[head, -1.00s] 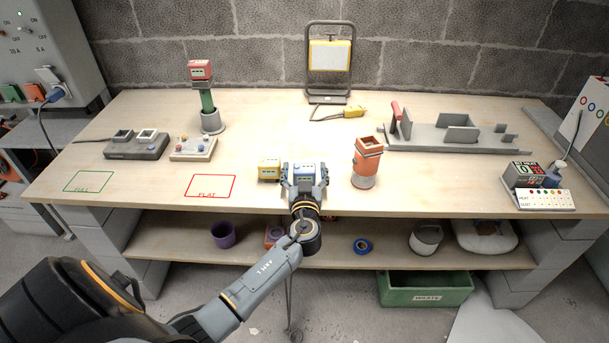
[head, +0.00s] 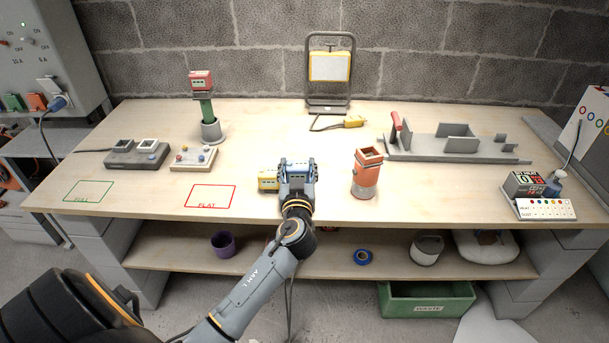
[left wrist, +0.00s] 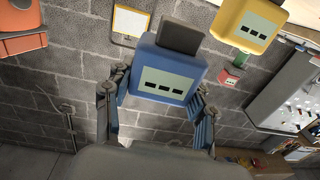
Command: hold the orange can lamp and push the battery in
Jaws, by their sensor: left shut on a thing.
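The orange can lamp (head: 366,180) stands upright on the bench, its square top socket open and empty. Part of an orange body, likely this lamp, shows at the upper left of the left wrist view (left wrist: 22,42). My left gripper (head: 297,172) is shut on a blue battery (left wrist: 168,72), with one finger on each side of it. The blue battery is left of the lamp and apart from it; its height above the bench is hard to tell. A yellow battery (head: 267,182) is just left of the gripper. My right gripper is not in view.
A green lamp (head: 206,112) with a red battery (head: 201,80) on top stands in a grey holder at back left. A charger (head: 136,156), button box (head: 194,158), work light (head: 330,70), grey fixture (head: 455,152) and meter (head: 530,186) surround clear bench space.

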